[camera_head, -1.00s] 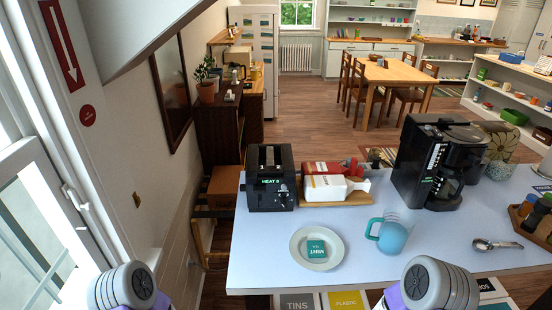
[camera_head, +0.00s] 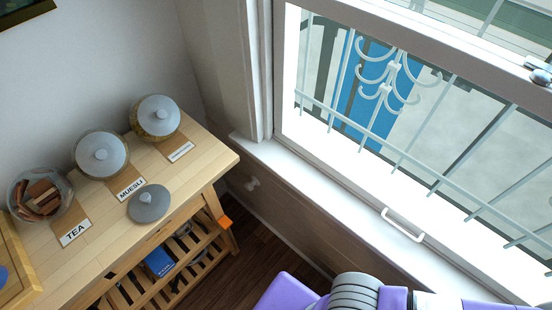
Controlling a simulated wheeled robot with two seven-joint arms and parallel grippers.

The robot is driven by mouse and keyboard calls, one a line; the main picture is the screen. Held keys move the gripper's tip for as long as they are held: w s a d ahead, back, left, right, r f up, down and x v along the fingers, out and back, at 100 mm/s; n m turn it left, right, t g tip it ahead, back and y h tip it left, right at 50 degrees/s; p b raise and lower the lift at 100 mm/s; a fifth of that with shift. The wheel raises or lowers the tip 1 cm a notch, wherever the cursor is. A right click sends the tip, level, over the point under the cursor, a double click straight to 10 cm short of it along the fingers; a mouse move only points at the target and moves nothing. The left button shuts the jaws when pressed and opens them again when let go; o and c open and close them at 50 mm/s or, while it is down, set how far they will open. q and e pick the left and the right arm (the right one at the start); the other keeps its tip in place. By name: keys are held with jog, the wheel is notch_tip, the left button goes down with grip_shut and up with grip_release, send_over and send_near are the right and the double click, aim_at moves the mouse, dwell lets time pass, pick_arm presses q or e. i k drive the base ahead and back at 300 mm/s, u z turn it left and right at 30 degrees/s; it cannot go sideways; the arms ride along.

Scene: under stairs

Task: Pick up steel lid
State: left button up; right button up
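A round grey lid (camera_head: 149,204) with a small knob lies by itself on the wooden table top, near its front edge; it looks like the steel lid. Two glass jars at the back wear paler grey lids: one (camera_head: 101,153) behind the MUESLI label and one (camera_head: 158,115) near the far corner. An open glass jar (camera_head: 41,195) with brown contents stands behind the TEA label. Neither of my grippers is in view. Only purple and grey parts of my own arm show at the bottom right, well apart from the lid.
The wooden table (camera_head: 205,170) has slatted lower shelves with a blue box (camera_head: 159,262) and an orange thing (camera_head: 225,222) at its edge. A wooden board or tray (camera_head: 14,265) is at the left. A barred window (camera_head: 400,130) with a white sill fills the right.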

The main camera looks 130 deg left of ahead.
aim_at(151, 202)
jog(key=u, duration=5.65)
